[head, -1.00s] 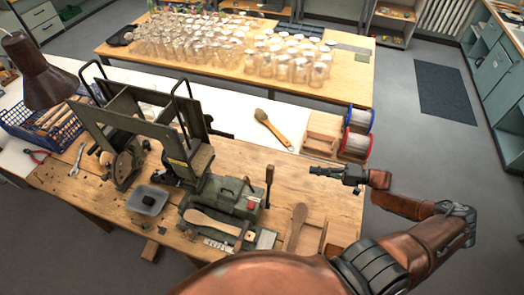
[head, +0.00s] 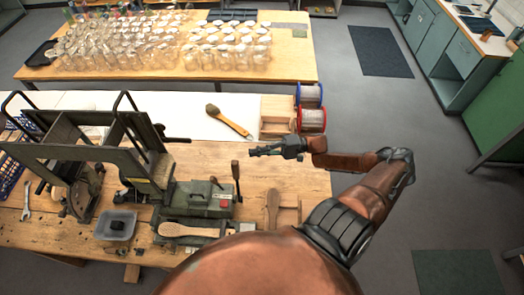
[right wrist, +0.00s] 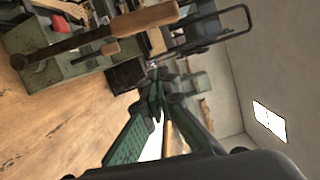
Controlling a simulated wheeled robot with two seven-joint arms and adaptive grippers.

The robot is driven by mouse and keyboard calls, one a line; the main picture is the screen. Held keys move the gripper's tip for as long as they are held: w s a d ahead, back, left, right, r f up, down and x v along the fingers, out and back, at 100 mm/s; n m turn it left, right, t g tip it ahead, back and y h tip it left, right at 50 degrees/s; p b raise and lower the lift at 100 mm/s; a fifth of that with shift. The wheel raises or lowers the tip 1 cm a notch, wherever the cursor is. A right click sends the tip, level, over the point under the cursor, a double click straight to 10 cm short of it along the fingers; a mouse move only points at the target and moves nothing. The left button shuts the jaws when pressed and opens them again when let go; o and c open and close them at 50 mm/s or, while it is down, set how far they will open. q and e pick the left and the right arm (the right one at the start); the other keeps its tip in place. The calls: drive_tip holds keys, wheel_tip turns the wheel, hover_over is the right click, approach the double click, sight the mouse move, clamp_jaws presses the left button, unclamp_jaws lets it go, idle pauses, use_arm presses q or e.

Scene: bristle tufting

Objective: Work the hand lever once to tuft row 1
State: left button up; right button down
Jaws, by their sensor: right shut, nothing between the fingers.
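The tufting machine (head: 205,199) is grey-green with a red patch and stands on the wooden bench. Its upright hand lever (head: 236,172) has a dark wooden grip and rises at the machine's right end. A pale wooden brush body (head: 192,230) lies at the front of the machine. My right gripper (head: 252,152) is shut and empty, pointing left, apart from the lever and to its upper right in the head view. In the right wrist view the shut fingers (right wrist: 157,85) show below a wooden lever grip (right wrist: 146,18). My left gripper is out of view.
Blue and red spools (head: 310,96) stand beside a wooden tray (head: 277,112) behind my gripper. Another wooden brush body (head: 273,207) lies right of the machine. A grey tub (head: 116,226) stands at left.

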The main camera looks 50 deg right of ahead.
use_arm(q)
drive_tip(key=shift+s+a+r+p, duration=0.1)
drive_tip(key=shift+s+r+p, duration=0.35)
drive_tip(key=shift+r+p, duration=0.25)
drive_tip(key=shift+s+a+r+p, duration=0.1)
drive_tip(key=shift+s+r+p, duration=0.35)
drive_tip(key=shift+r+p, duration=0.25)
use_arm(e)
drive_tip(key=a, duration=0.6)
drive_tip(key=shift+w+a+r, duration=0.15)
drive_tip(key=shift+w+a, duration=0.05)
drive_tip(key=shift+a, duration=0.2)
